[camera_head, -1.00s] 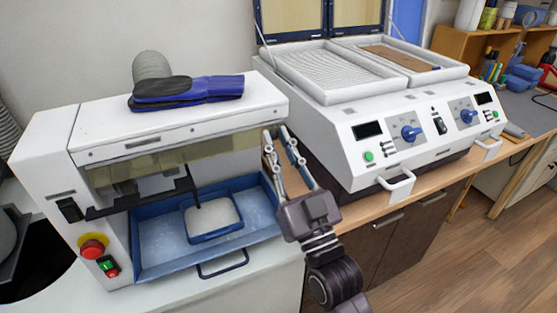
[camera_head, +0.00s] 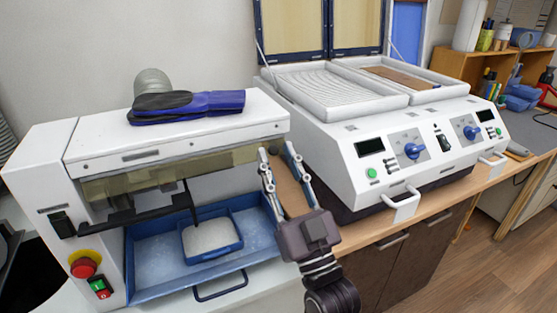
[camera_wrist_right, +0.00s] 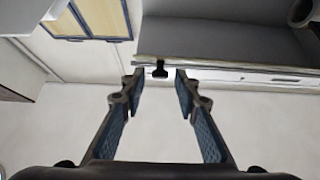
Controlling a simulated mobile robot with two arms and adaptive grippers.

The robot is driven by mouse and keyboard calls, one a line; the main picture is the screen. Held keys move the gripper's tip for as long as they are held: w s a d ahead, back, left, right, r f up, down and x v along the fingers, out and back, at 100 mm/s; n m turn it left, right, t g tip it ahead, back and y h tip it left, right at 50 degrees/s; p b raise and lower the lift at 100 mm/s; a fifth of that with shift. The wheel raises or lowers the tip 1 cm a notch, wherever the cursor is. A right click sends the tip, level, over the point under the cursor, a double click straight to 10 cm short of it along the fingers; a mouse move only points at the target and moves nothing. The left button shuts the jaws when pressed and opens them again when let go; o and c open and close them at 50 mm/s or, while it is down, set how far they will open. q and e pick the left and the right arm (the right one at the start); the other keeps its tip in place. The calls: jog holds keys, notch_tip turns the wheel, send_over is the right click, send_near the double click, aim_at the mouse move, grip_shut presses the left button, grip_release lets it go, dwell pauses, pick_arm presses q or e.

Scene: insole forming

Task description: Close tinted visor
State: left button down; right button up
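The tinted visor (camera_head: 165,170) is a yellowish see-through panel along the front of the white machine (camera_head: 105,155), under its top. It sits above the open front, and the blue tray (camera_head: 150,262) shows below it. My right gripper (camera_head: 277,149) is just right of the visor's right end in the head view, its fingers pointing up. It is open and empty. The right wrist view shows its fingertips (camera_wrist_right: 159,80) apart, with a small black knob (camera_wrist_right: 160,70) beyond the gap. I cannot tell whether a finger touches the visor. My left gripper is out of view.
A black bar (camera_head: 130,217) crosses the opening under the visor. A smaller blue tray (camera_head: 212,255) with white material sits inside the large one. Blue-black insoles (camera_head: 185,105) lie on top. A white two-bay heating press (camera_head: 360,130) stands close on the right.

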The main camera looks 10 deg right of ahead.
jog(key=shift+s+d+f, duration=0.15)
jog(key=shift+s+f, duration=0.25)
jog(key=v, duration=1)
jog(key=shift+s+f, duration=0.15)
jog(key=shift+s, duration=0.2)
jog(key=shift+d, duration=0.1)
